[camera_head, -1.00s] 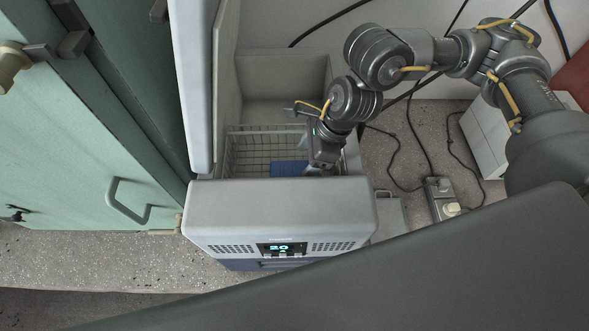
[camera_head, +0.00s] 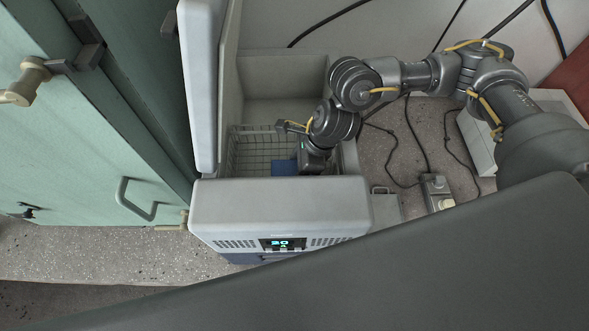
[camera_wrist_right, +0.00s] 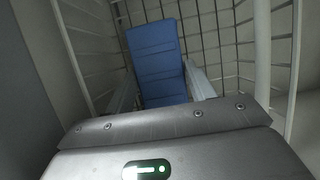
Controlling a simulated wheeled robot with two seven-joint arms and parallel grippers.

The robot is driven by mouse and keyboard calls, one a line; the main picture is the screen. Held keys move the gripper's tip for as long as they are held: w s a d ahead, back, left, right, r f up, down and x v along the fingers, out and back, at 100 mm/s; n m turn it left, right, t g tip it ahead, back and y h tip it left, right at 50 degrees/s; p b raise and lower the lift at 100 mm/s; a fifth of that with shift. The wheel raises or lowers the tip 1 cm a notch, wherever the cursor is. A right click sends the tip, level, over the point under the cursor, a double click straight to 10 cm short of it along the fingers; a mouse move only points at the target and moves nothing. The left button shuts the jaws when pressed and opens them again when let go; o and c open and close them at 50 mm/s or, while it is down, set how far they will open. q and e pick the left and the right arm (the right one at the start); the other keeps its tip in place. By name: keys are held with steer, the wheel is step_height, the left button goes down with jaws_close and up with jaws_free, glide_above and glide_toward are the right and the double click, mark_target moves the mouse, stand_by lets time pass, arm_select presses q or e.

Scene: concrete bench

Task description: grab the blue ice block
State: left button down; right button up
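The blue ice block (camera_wrist_right: 156,55) lies in the wire basket (camera_head: 248,152) inside the open freezer chest. In the head view, part of the ice block (camera_head: 284,168) shows left of my right gripper (camera_head: 306,168), which is lowered into the chest and hides the rest. In the wrist view, the right gripper's fingers (camera_wrist_right: 160,82) are apart, one on each side of the block's near end. I cannot tell whether they touch it. My left gripper is not in view.
The freezer's front wall (camera_head: 280,205) and raised lid (camera_head: 200,80) bound the opening. A green cabinet (camera_head: 90,150) stands left. Cables and a small box (camera_head: 436,190) lie right.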

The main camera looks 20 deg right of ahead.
mark_target(296, 169)
steer(key=shift+c, duration=1.3)
steer(key=shift+r, duration=0.1)
step_height(296, 169, up, 10)
steer(key=b, duration=0.3)
